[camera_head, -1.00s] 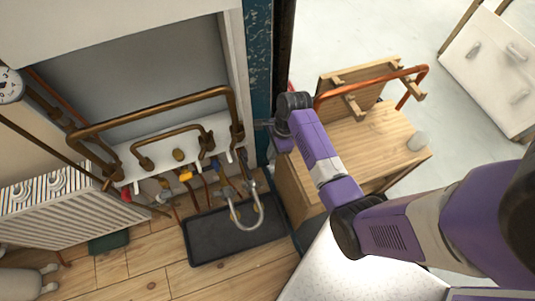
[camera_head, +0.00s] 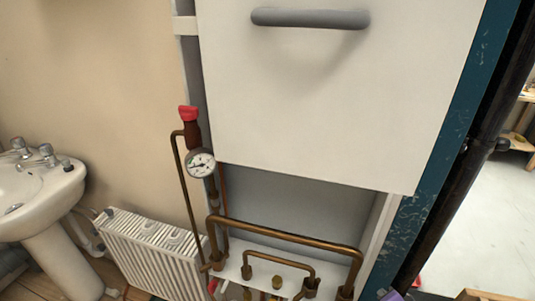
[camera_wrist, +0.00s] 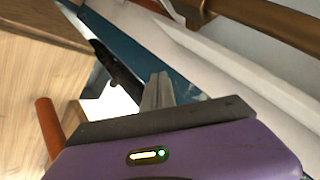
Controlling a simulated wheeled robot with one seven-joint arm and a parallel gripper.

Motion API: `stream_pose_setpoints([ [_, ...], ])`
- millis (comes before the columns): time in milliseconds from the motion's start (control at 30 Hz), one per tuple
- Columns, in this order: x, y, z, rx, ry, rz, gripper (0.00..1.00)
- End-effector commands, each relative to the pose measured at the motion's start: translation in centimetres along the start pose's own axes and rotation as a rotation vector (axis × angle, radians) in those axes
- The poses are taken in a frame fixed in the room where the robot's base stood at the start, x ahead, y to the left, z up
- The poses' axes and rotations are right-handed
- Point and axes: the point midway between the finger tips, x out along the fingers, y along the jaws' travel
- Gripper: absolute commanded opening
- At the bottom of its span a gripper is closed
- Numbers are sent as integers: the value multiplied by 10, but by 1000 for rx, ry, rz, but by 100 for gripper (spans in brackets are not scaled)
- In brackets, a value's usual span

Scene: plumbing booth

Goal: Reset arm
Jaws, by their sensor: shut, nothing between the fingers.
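My gripper (camera_wrist: 158,92) shows in the wrist view with its two grey fingers pressed together and nothing between them. Its purple housing fills the bottom of that view. The fingers point towards a blue post (camera_wrist: 130,52) and a white panel edge. They look free of any object, though the exact gap to the post cannot be told. In the head view only a small purple bit of my arm shows at the bottom edge, and the gripper is out of that picture.
Brown copper pipes (camera_head: 290,238) run below a white cabinet door (camera_head: 335,100). A pressure gauge (camera_head: 201,164), a radiator (camera_head: 150,250) and a sink (camera_head: 35,190) are to the left. An orange pipe (camera_wrist: 48,125) and a wooden surface (camera_wrist: 35,80) lie left of my gripper.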

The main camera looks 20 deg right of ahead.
Motion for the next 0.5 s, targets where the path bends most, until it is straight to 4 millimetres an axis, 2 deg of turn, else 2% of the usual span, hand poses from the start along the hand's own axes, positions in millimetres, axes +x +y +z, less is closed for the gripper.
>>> stream_pose_setpoints([
  [33,-14,-2,3,-87,36,-38,0],
  [200,-63,-18,12,-350,157,-158,0],
  [500,-164,-44,40,-703,329,-333,0],
])
